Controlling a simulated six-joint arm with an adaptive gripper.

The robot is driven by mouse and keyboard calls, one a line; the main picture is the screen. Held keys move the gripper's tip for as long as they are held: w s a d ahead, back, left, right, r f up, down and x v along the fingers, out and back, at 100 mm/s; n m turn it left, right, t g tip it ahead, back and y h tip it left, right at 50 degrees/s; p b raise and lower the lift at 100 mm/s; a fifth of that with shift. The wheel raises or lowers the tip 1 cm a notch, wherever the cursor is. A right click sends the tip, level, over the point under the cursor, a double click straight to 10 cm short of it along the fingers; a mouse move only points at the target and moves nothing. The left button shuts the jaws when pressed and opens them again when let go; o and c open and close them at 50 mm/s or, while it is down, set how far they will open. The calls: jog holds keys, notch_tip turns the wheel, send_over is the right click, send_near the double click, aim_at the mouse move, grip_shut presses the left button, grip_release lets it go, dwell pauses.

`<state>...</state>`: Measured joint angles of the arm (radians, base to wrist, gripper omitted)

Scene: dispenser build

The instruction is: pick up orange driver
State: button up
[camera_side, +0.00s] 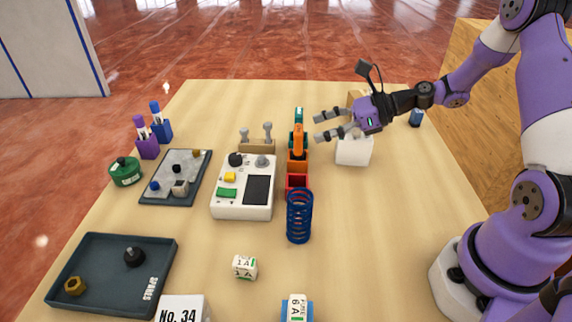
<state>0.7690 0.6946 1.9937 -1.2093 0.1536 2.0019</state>
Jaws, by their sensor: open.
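The orange driver (298,138) stands upright in an orange holder (297,162) near the middle of the table. A teal holder with a teal driver (299,116) stands behind it, and an empty-looking red holder (297,183) is in front of it. My gripper (318,127) is open, with nothing between its fingers. It is just to the right of the orange driver, with its fingers pointing left toward it. A small gap shows between the fingertips and the driver.
A blue coil (299,216) stands in front of the red holder. A white device (243,187) and a grey tray (158,190) are to the left.

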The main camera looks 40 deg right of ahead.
aim_at(298, 133)
jog(key=x, duration=0.5)
jog(key=shift+w+a, duration=0.15)
jog(key=shift+a, duration=0.15)
jog(key=c, duration=1)
jog(key=shift+c, duration=0.2)
